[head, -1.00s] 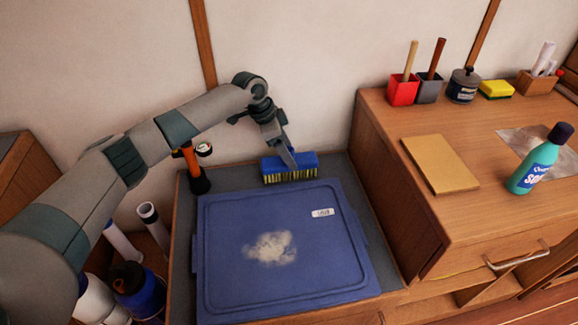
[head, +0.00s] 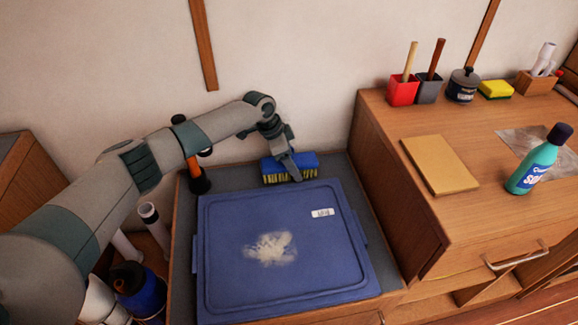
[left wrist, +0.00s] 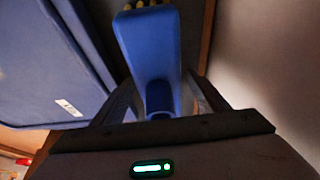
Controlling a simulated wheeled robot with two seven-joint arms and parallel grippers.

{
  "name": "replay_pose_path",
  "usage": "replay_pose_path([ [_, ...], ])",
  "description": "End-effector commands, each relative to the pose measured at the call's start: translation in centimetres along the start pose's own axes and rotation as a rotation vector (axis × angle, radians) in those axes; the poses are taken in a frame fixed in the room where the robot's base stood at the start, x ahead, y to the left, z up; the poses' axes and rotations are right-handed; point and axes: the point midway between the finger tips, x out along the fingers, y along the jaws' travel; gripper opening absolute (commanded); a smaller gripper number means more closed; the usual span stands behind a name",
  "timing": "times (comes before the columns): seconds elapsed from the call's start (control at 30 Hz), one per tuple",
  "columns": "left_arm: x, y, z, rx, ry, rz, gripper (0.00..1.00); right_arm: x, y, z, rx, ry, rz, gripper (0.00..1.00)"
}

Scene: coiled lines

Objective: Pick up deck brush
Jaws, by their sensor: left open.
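The deck brush (head: 276,169) has a blue block and yellow bristles. It stands at the back of the grey surface, behind the blue lid, near the wall. In the left wrist view the blue brush (left wrist: 149,45) reaches down between the two fingers. My left gripper (head: 297,176) is open, with its fingers at the right part of the brush. In the left wrist view the fingers of my left gripper (left wrist: 160,100) stand on either side of the blue part, with no clear grip on it. My right gripper is not in view.
The blue lid (head: 215,225) with a pale smudge fills most of the low surface. An orange-handled tool (head: 193,168) stands to the left of the brush. The wooden cabinet (head: 385,160) rises on the right. The wall is close behind.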

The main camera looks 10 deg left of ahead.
Motion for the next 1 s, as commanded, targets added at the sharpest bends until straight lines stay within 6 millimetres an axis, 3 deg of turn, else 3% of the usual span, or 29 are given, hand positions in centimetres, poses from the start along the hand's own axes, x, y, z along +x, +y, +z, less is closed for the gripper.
replay_pose_path([
  [0.57,0.7,0.0,0.0,0.0,0.0,0.0,0.67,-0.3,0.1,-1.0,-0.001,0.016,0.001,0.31],
  [0.7,0.7,0.0,0.0,0.0,0.0,0.0,0.34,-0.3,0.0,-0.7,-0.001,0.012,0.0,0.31],
  [0.8,0.7,0.0,0.0,0.0,0.0,0.0,0.15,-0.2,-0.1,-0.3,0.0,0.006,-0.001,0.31],
  [1.0,0.6,0.0,0.0,0.0,0.001,-0.001,0.15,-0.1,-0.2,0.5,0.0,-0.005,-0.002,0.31],
])
